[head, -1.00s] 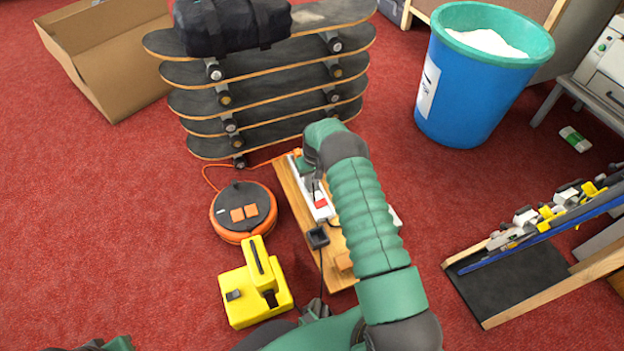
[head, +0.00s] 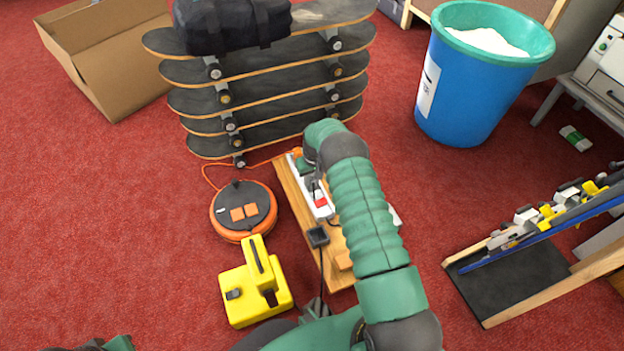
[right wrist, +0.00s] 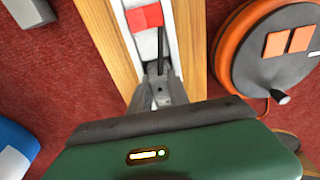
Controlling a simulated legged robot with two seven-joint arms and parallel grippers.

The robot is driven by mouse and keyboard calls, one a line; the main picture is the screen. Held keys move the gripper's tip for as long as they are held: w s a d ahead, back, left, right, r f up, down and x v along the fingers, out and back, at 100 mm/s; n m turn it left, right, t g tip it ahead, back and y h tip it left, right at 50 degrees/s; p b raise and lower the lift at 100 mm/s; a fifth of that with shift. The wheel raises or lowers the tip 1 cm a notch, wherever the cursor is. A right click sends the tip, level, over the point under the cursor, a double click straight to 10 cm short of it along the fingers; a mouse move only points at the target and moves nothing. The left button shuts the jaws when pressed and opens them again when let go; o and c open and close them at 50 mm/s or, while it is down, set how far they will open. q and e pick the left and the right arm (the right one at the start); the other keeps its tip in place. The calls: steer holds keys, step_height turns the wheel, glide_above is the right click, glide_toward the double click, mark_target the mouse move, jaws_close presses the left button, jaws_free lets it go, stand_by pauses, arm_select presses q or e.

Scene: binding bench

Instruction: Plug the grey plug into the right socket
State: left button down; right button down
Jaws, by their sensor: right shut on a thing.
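The white power strip (head: 322,211) with a red switch (head: 320,202) lies along a wooden board (head: 286,184). My right gripper (head: 316,184) is low over the strip, partly hidden by its own arm. In the right wrist view its grey fingers (right wrist: 160,92) are shut over the strip, beyond the red switch (right wrist: 145,17). They hold the grey plug, mostly hidden between them; a dark cord (right wrist: 160,50) runs from there along the strip. Whether the plug sits in a socket cannot be seen. A dark block (head: 318,237) with a cord sits on the board's near part.
An orange cable reel (head: 243,209) and a yellow tool (head: 255,285) stand left of the board. Stacked skateboards (head: 265,75) stand behind it. A blue bin (head: 470,85) is at the back right, a black-floored wooden tray (head: 510,280) at the right. Red carpet is free at the left.

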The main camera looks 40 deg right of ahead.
steer(key=shift+f, duration=0.3)
stand_by(0.5)
steer(key=c, duration=1.2)
jaws_free()
steer(key=shift+o, duration=0.2)
